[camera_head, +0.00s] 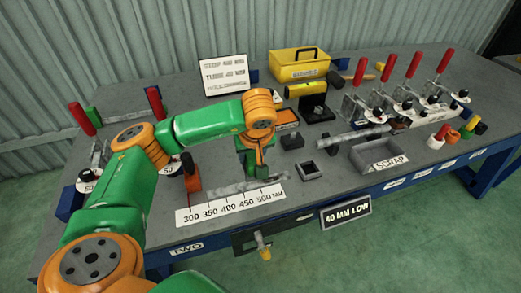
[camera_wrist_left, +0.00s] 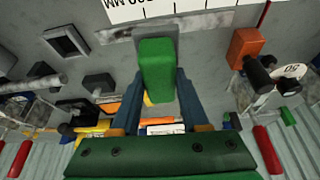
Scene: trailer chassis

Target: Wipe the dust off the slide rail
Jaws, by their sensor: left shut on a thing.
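The slide rail (camera_head: 225,191) is a long, flat, speckled grey bar lying behind the white millimetre scale (camera_head: 232,203) near the bench's front edge. It also shows in the left wrist view as a mottled strip (camera_wrist_left: 208,22) along the scale. My left gripper (camera_head: 252,170) is over the right part of the rail. In the left wrist view its blue fingers (camera_wrist_left: 158,98) are shut on a green block (camera_wrist_left: 157,66). The block's far end is at a grey piece by the rail; I cannot tell whether it touches the rail. My right gripper is not in view.
An orange-red block (camera_head: 192,178) stands at the rail's left end. Red-handled clamps (camera_head: 82,119) stand at left and others at right. A square black holder (camera_head: 308,170), a grey bar (camera_head: 352,137) and the scrap tray (camera_head: 368,166) lie right of the gripper.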

